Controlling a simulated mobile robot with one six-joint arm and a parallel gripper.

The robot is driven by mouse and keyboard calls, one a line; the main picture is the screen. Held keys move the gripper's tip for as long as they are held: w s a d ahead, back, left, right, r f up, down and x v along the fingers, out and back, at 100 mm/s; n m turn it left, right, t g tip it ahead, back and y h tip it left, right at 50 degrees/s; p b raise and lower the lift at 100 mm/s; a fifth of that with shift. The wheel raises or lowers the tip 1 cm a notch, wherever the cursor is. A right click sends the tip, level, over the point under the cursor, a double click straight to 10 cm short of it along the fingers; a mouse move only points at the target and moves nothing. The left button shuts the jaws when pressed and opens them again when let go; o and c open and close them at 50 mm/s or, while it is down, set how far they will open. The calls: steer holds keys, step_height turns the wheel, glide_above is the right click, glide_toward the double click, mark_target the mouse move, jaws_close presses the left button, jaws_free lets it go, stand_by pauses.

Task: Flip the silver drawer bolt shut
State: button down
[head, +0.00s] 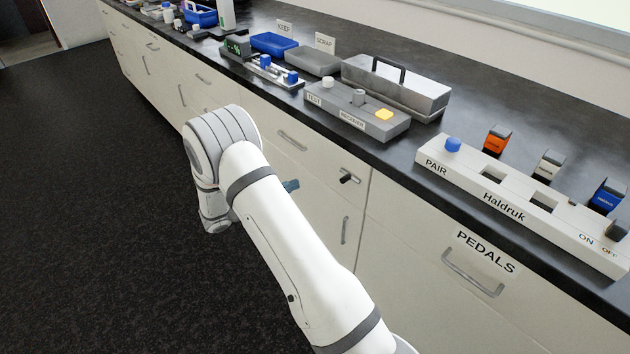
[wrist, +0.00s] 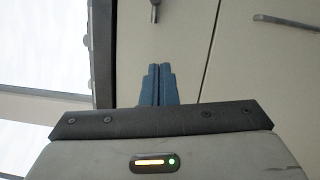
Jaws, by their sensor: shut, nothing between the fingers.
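The silver drawer bolt (head: 349,178) sits at the upper right of a white drawer front under the counter. It looks small, with a dark part beside the bright metal. In the wrist view, a short metal piece (wrist: 154,10) at the top edge, partly cut off, appears to be this bolt. Its exact position is too small to tell. My gripper (head: 291,185) is left of the bolt and apart from it, its body mostly hidden behind my arm. Its blue fingers (wrist: 160,85) are shut together and empty in the wrist view, pointing toward the metal piece.
The drawer handle (head: 293,140) is left of the bolt, and a vertical door handle (head: 345,230) is below it. The counter edge (head: 330,133) overhangs above. A grey receiver block (head: 385,130) and a Haldruk rack (head: 470,177) stand on the counter. The dark floor is clear.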

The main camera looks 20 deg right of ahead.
mark_target(346, 179)
steer(key=d, duration=0.6)
steer(key=d+p, duration=0.1)
steer(key=d, duration=0.2)
steer(key=shift+w+d+r, duration=0.3)
steer(key=shift+d, duration=0.1)
steer(key=shift+s+d+r, duration=0.2)
steer(key=shift+s, duration=0.7)
steer(key=shift+s+d+r, duration=0.15)
steer(key=shift+s+d, duration=0.05)
steer(key=shift+s, duration=0.65)
